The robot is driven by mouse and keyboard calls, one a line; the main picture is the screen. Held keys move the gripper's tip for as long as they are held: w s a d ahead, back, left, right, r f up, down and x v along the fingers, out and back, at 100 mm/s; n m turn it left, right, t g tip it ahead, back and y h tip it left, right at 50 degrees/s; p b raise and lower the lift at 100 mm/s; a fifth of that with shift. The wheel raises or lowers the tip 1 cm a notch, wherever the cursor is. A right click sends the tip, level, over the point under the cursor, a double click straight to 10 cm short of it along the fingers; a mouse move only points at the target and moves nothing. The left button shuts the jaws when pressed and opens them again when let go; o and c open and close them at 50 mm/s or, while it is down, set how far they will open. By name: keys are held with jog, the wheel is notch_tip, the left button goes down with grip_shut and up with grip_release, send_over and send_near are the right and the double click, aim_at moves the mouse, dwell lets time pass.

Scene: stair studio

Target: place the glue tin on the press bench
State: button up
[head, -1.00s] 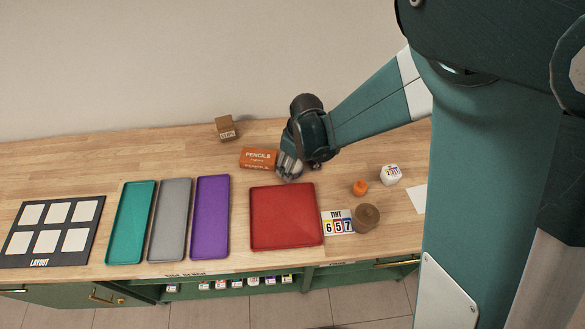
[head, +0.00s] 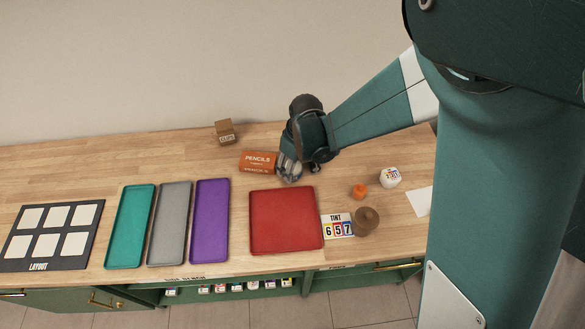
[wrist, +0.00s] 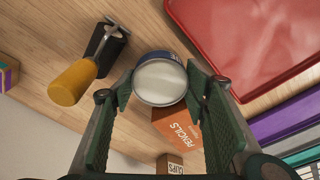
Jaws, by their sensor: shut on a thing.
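My gripper (head: 290,172) is over the bench top, just behind the red tray (head: 285,220) and right of the orange pencils box (head: 258,160). In the wrist view my gripper (wrist: 160,88) is shut on a round tin (wrist: 160,83) with a pale top and a blue side band. Its label cannot be read, and whether it touches the wood is unclear. In the head view the gripper mostly hides the tin. A sign (head: 185,277) on the bench's front edge seems to end in "BENCH"; its first word is unclear.
Teal (head: 130,226), grey (head: 169,223) and purple (head: 210,221) trays lie left. A tint card (head: 337,226), brown round pot (head: 367,221), orange piece (head: 359,191) and white piece (head: 390,177) stand right. The wrist view shows a yellow-handled tool (wrist: 75,83) near the tin.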

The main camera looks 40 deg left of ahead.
jog(key=shift+r+p, duration=0.3)
jog(key=shift+r, duration=4.3)
